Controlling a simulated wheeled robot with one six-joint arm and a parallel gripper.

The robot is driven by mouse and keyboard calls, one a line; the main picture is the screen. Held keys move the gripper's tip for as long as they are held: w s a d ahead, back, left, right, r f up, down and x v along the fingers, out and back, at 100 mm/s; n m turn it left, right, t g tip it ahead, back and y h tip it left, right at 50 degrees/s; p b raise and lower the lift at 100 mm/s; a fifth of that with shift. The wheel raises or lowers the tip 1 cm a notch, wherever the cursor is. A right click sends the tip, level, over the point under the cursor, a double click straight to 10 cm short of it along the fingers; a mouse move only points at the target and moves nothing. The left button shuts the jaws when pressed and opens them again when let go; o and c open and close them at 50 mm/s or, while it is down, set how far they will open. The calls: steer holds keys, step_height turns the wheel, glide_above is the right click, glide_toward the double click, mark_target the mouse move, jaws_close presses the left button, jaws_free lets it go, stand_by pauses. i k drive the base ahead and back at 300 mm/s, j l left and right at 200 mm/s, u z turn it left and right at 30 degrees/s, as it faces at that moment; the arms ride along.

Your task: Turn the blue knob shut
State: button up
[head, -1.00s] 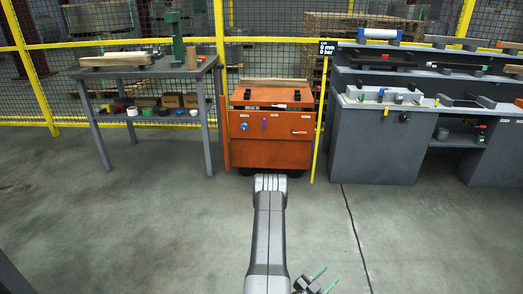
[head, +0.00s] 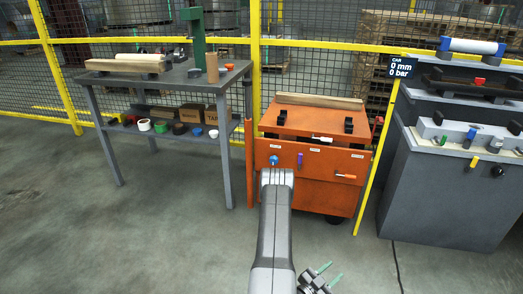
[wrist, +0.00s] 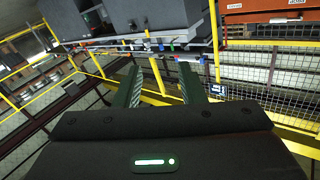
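A small round blue knob (head: 274,160) sits on the left of the orange cart's (head: 320,185) front panel in the head view. A purple handle (head: 299,160) and an orange-red lever (head: 346,176) are beside it on the same panel. My arm's grey link rises just below the blue knob. My gripper (head: 330,273) is low in the head view, well short of the cart, with its two green fingers apart and empty. In the wrist view the fingers (wrist: 160,85) are also spread with nothing between them. I cannot tell which way the knob is turned.
A grey table (head: 165,75) with wood and a green stand is on the left. A grey bench (head: 445,180) with coloured handles, one blue, is on the right. A yellow post (head: 378,160) stands between cart and bench. The floor (head: 160,240) ahead is clear.

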mark_target(273, 160)
steer(key=i+l+u, duration=0.2)
steer(key=i+u, duration=0.2)
steer(key=i+l+u, duration=0.45)
steer(key=i, duration=0.15)
steer(key=i+l+u, duration=0.4)
steer(key=l, duration=0.15)
